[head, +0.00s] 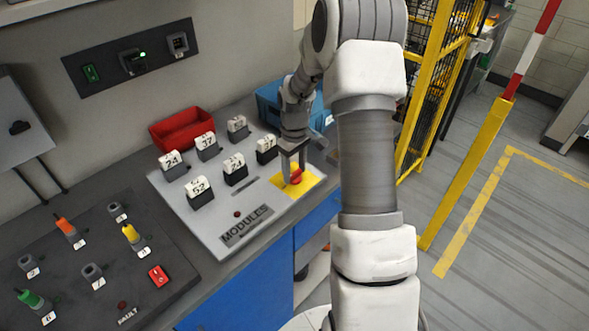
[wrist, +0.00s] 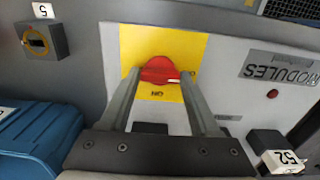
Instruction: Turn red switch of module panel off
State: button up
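The red switch (head: 295,178) is a round knob on a yellow plate (head: 277,181) at the right end of the light grey module panel (head: 215,232). In the wrist view the red knob (wrist: 160,68) shows on the yellow plate (wrist: 193,47), with upside-down lettering that looks like "ON" beside it. My gripper (head: 293,172) points down over the switch. In the wrist view my gripper (wrist: 162,73) has its two fingers apart, one on each side of the knob. Whether either fingertip touches the knob is not clear.
Several numbered white-topped modules (head: 235,168) stand on the panel left of my gripper. A red bin (head: 182,129) and a blue bin (head: 268,98) sit behind.

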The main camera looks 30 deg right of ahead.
aim_at(294, 173)
jog(key=o, duration=0.4)
jog(key=shift+r, duration=8.8)
